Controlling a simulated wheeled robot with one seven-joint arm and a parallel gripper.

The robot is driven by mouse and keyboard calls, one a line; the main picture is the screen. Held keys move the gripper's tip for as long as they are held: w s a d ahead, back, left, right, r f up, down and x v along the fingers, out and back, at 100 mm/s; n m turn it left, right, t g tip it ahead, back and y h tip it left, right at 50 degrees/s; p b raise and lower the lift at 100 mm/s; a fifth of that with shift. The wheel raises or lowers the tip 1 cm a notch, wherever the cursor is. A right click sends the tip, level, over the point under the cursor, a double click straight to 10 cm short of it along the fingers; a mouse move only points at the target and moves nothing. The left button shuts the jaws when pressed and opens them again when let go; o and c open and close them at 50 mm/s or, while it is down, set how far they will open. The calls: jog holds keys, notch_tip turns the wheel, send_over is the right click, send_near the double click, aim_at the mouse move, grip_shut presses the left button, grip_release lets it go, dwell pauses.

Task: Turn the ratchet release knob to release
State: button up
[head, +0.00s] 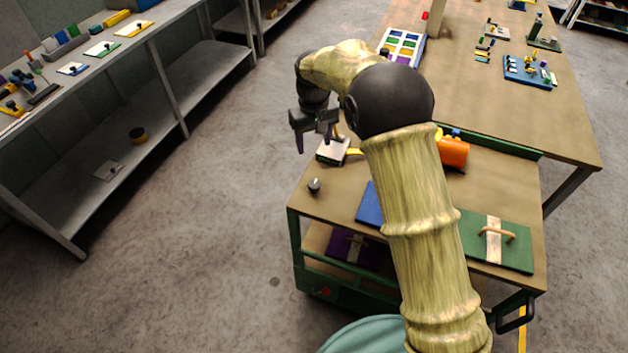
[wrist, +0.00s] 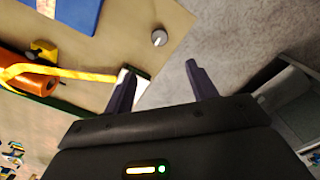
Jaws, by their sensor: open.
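A small round dark knob (head: 314,186) with a light pointer stands on the brown cart top near its left corner. It also shows in the wrist view (wrist: 159,38), near the board's edge and beyond my fingertips. My gripper (head: 316,140) is open and empty, above and behind the knob in the head view, apart from it. In the wrist view the two dark purple fingers (wrist: 158,75) are spread. An orange cylinder (head: 454,152) with a yellow strap lies on the cart, partly hidden by my arm in the head view.
A pale block (head: 333,150) sits near my gripper at the cart's edge. A blue plate (head: 369,205) and a green plate with a handle (head: 497,240) lie on the cart. A long table (head: 480,90) is behind; shelves (head: 100,130) stand left across open floor.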

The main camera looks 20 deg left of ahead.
aim_at(314, 184)
notch_tip(314, 184, down, 17)
jog(key=p, duration=0.3)
jog(key=shift+r+p, duration=0.2)
jog(key=shift+p, duration=0.15)
jog(key=c, duration=1)
